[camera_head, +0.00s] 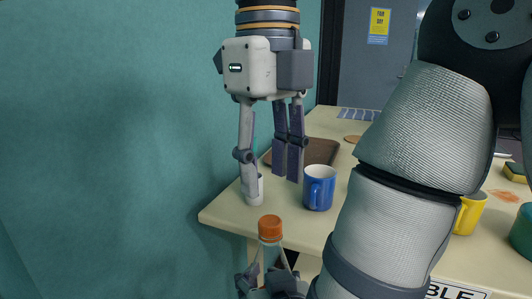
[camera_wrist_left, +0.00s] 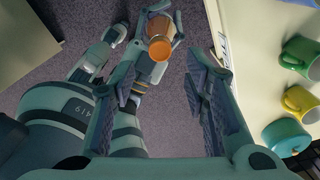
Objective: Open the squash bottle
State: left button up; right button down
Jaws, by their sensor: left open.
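The squash bottle (camera_head: 271,258) is clear with an orange cap (camera_head: 270,228). It stands roughly upright off the table's front edge, low in the head view. My right gripper (camera_head: 272,283) holds it around its body; the lower part is hidden. In the left wrist view the bottle's orange cap (camera_wrist_left: 160,49) faces the camera, with the fingers of my right gripper beside the bottle. My left gripper (camera_head: 273,170) points down, open and empty, above the cap in the head view. Its spread fingers also show in the left wrist view (camera_wrist_left: 163,98), apart from the bottle.
A blue mug (camera_head: 319,189) stands on the cream table (camera_head: 290,220), near a brown tray (camera_head: 318,152). A yellow mug (camera_head: 469,214) and a green item (camera_head: 523,233) are at right. My right arm covers the middle.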

aim_at(270, 221)
pick_arm(q)
notch_tip(270, 221, down, 6)
jog(key=shift+s+f, duration=0.1)
jog(key=shift+f, duration=0.1)
jog(key=shift+c, duration=0.5)
